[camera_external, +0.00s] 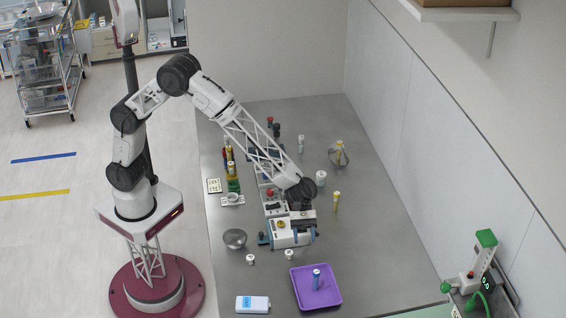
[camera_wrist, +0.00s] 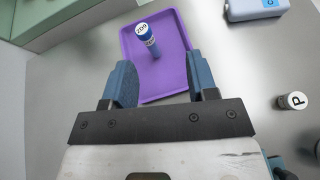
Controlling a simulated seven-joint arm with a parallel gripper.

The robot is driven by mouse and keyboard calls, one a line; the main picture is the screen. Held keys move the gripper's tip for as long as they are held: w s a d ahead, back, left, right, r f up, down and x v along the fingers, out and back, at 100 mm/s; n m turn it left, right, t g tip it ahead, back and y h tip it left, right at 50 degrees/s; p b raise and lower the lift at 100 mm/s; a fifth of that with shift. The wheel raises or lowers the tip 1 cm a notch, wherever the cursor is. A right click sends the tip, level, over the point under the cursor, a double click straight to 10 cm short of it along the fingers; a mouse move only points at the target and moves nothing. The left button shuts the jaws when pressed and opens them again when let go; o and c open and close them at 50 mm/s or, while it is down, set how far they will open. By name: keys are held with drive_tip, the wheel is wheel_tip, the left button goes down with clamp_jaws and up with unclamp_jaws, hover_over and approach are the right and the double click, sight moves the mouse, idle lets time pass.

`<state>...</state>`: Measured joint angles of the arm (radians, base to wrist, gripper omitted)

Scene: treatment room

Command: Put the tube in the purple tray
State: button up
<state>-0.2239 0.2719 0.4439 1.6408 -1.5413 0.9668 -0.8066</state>
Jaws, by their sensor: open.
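A purple tray (camera_external: 331,293) lies on the grey bench near its front edge. A blue tube with a white, marked cap (camera_external: 316,278) stands upright, or nearly so, inside the tray. In the wrist view the tray (camera_wrist: 178,78) lies ahead of my fingers, and the tube (camera_wrist: 150,45) is toward its far side. My gripper (camera_wrist: 162,84) is open, with nothing between its blue fingers, and apart from the tube. In the external view my gripper (camera_external: 303,218) is behind the tray, beside a white device; its fingers are hard to make out there.
A white box with a blue label (camera_external: 252,304) and small white-capped vials (camera_external: 289,254) lie left of and behind the tray. A metal bowl (camera_external: 235,239) and yellow-capped tube (camera_external: 336,201) stand farther back. The bench right of the tray is clear.

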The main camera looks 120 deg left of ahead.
drive_tip(key=s+d+r+m+g+y, duration=0.1)
drive_tip(key=s+d+r+m+g, duration=0.25)
drive_tip(key=s, duration=0.65)
drive_tip(key=s+d+r+m+y, duration=0.1)
drive_tip(key=s+d+r+m, duration=0.2)
drive_tip(key=s+r+m, duration=0.45)
drive_tip(key=s+d+r+m+g+y, duration=0.1)
drive_tip(key=s+d+r+m+g, duration=0.2)
drive_tip(key=s, duration=0.9)
drive_tip(key=s+a+m+y, duration=0.1)
drive_tip(key=s+m+y, duration=0.2)
drive_tip(key=s, duration=1.2)
drive_tip(key=s+a+m+t+y, duration=0.1)
drive_tip(key=s+m+y, duration=0.3)
drive_tip(key=s, duration=1.2)
drive_tip(key=a+m, duration=0.1)
drive_tip(key=m, duration=0.2)
drive_tip(key=shift+s+a+r+m, duration=0.15)
drive_tip(key=shift+a+r+m, duration=0.1)
drive_tip(key=shift+r+m, duration=0.15)
